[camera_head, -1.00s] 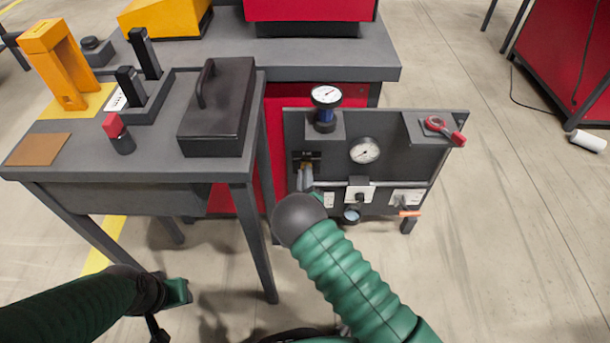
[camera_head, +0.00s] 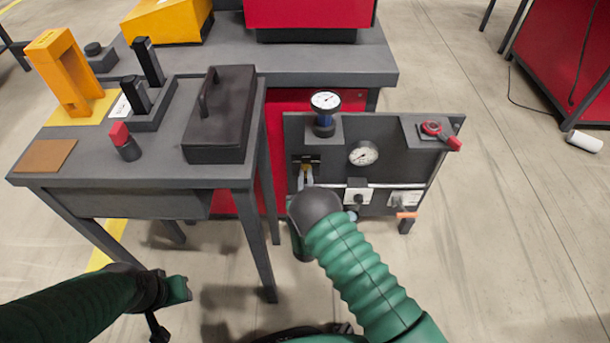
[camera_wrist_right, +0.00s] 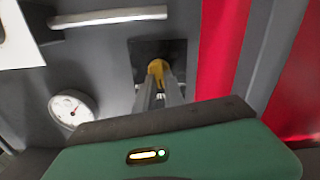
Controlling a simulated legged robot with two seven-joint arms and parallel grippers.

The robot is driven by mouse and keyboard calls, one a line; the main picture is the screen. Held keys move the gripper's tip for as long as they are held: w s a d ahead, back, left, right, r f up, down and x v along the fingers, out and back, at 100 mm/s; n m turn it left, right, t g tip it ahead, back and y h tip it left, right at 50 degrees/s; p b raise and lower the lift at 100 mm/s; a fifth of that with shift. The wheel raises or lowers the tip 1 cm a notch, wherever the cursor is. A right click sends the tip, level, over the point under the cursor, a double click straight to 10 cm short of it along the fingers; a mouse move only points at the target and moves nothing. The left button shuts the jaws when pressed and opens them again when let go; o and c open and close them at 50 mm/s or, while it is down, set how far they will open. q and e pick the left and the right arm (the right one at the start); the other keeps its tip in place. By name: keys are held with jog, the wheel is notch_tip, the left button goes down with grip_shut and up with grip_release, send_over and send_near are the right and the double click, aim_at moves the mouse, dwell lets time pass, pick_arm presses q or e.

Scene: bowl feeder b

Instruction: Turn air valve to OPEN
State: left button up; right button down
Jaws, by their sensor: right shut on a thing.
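The grey air panel (camera_head: 335,137) stands right of the front table. A small yellow valve handle (camera_head: 304,169) sits at its left in front of a dark plate; it also shows in the right wrist view (camera_wrist_right: 156,69). My right gripper (camera_head: 305,179) is at this handle, its two fingers (camera_wrist_right: 160,90) shut on it. The fingers hide part of the handle, so I cannot read its exact angle or any OPEN mark. My left gripper (camera_head: 178,290) is low at the left, away from the panel; its jaw state is unclear.
The front table with a dark lidded box (camera_head: 220,120) stands close left.

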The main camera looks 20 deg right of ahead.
jog(key=shift+s+d+f+m+p, duration=0.15)
jog(key=shift+m+p, duration=0.3)
jog(key=shift+m, duration=1.4)
jog(key=shift+f+m+p, duration=0.2)
jog(key=shift+m+p, duration=0.2)
jog(key=shift+m, duration=1.4)
jog(key=shift+s+d+f+m+p, duration=0.15)
jog(key=shift+m+p, duration=0.3)
jog(key=shift+m, duration=1.4)
jog(key=shift+a, duration=0.1)
jog(key=c, duration=1.5)
grip_release()
jog(key=shift+w, duration=0.1)
jog(key=shift+c, duration=0.2)
jog(key=shift+o, duration=0.5)
jog(key=shift+r, duration=0.15)
jog(key=p+v, duration=0.6)
jog(key=v, duration=1)
jog(key=shift+s, duration=0.35)
